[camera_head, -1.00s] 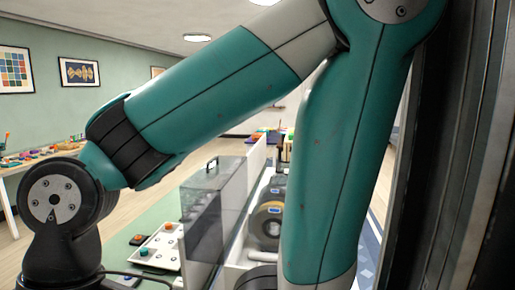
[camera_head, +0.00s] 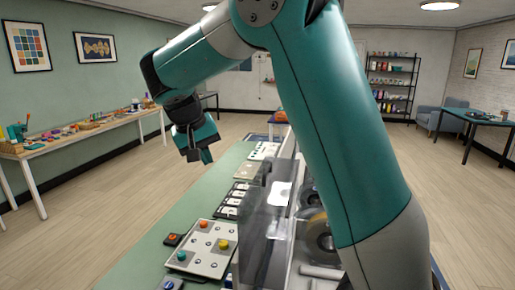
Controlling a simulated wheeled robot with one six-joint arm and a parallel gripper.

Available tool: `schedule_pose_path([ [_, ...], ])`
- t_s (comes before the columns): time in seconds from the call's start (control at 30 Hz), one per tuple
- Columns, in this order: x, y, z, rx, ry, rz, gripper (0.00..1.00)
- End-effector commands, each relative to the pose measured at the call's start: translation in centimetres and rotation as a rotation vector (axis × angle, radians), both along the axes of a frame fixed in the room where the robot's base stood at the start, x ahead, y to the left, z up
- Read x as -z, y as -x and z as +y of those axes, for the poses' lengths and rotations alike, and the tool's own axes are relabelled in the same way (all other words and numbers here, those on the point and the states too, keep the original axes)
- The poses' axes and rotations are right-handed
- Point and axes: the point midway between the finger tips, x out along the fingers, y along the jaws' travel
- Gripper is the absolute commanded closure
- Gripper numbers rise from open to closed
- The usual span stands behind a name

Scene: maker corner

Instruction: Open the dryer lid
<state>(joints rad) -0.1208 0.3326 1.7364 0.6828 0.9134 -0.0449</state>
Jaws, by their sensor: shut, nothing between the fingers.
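A clear, smoky see-through cover (camera_head: 258,240), which looks like the dryer lid, stands along the middle of the green bench. Behind it is a pale housing, likely the dryer, with dark round spools (camera_head: 318,236) in it. My arm hides part of the housing, and I cannot tell how far the lid is open. My gripper (camera_head: 207,158) is shut and empty. It hangs over the far left side of the bench, well apart from the lid.
A white tray with coloured knobs (camera_head: 207,262) lies on the green bench (camera_head: 150,262) left of the cover. Several dark and white pieces (camera_head: 232,203) lie behind it. A side table with small items (camera_head: 75,138) stands at the left wall. The wooden floor between is clear.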

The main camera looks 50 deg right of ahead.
Motion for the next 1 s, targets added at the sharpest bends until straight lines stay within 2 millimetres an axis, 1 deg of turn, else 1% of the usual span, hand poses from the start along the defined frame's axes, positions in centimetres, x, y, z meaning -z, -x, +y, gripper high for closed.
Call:
schedule_pose_path([
  [0.03,-1.5,-1.4,-2.1,0.129,0.045,-0.004,1.00],
  [0.1,-2.3,-2.3,-4.4,0.303,0.101,-0.017,1.00],
  [0.2,-2.9,-2.7,-6.4,0.497,0.155,-0.034,1.00],
  [0.3,-3.0,-2.7,-7.4,0.625,0.186,-0.045,1.00],
  [0.43,-2.6,-2.5,-7.9,0.698,0.202,-0.051,1.00],
  [0.53,-1.7,-2.3,-8.4,0.706,0.205,-0.053,1.00],
  [0.63,-0.1,-1.9,-9.2,0.706,0.205,-0.051,1.00],
  [0.9,4.2,-0.8,-12.2,0.703,0.206,-0.049,1.00],
  [1.0,5.5,-0.2,-13.2,0.704,0.204,-0.051,1.00],
])
